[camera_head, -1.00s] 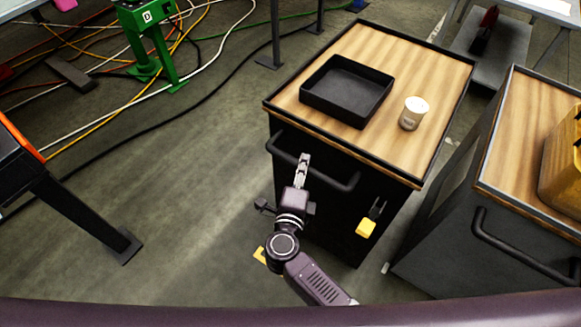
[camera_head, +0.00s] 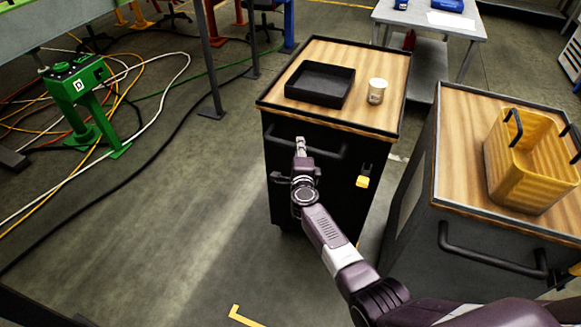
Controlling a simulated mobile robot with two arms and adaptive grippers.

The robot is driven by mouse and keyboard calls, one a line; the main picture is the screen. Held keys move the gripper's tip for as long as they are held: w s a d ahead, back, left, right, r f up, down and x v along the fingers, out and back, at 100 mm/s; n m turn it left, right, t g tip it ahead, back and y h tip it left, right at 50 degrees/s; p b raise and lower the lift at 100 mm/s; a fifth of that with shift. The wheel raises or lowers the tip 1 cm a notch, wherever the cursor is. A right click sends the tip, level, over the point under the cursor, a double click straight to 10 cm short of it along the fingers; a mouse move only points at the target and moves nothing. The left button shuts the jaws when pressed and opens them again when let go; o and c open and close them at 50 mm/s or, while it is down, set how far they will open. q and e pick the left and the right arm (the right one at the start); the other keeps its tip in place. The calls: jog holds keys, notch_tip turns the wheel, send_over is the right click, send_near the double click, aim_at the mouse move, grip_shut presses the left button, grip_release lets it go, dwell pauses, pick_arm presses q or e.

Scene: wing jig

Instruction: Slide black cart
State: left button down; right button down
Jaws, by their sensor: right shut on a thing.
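The black cart (camera_head: 281,187) stands ahead of me with a wood top and a black bar handle (camera_head: 328,152) on its near side. My right gripper (camera_head: 300,147) is shut on the handle, near its left half. A black tray (camera_head: 320,83) and a white cup (camera_head: 377,91) stand on the cart's top. A yellow tag or latch (camera_head: 362,181) shows on the cart's front right. My left gripper is not in view.
A second cart (camera_head: 459,152) with a yellow bin (camera_head: 527,165) stands close on the right. A green pedestal (camera_head: 83,95) and loose cables are at the left. A grey table (camera_head: 430,20) stands behind. A yellow floor mark (camera_head: 243,317) lies in front.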

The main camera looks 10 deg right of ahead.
aim_at(304, 134)
jog(key=w+d, duration=0.1)
jog(key=w, duration=0.1)
jog(key=w+d+b, duration=0.1)
jog(key=w+d, duration=0.1)
jog(key=shift+w+d+r+b, duration=0.1)
jog(key=shift+w+d+b, duration=0.1)
jog(key=shift+w+b, duration=0.1)
jog(key=shift+r, duration=0.15)
jog(key=c, duration=2.2)
grip_release()
jog(key=shift+c, duration=0.2)
jog(key=o, duration=0.4)
jog(key=shift+w+f, duration=0.1)
jog(key=shift+f, duration=0.1)
jog(key=shift+s+a, duration=0.4)
jog(key=shift+s, duration=0.2)
jog(key=v, duration=1)
jog(key=shift+s+d+r, duration=0.15)
jog(key=shift+s+r, duration=0.05)
jog(key=shift+s, duration=0.2)
